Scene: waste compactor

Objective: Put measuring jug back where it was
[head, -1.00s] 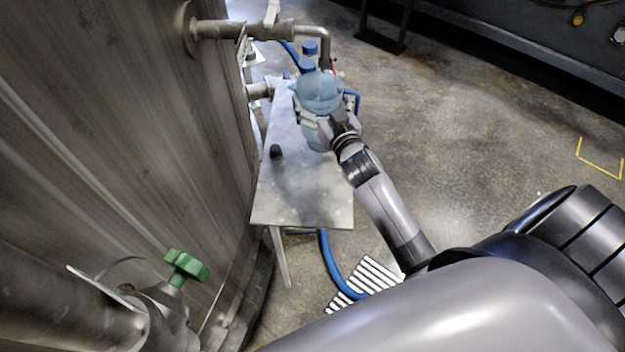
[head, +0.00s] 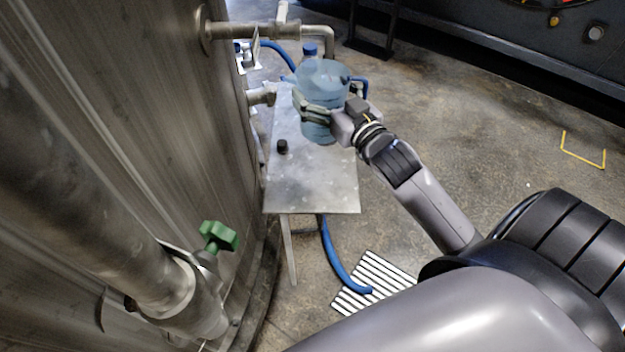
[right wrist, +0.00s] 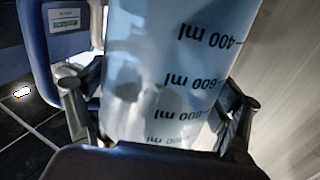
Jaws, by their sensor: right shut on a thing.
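The measuring jug (head: 321,78) is translucent blue. In the head view it is above the far part of the metal table (head: 315,188); I cannot tell whether its base touches the surface. My right gripper (head: 318,112) is shut around the jug's body from the near right side. In the right wrist view the jug (right wrist: 165,75) fills the middle, its ml markings upside down, with a finger on each side. My left gripper is not in view.
A small black cap-like object (head: 282,147) sits on the table's left side. A blue-capped bottle (head: 310,50) stands behind the jug. The large metal tank (head: 120,110) and pipes bound the left. The near part of the table is bare. A blue hose (head: 335,262) runs below.

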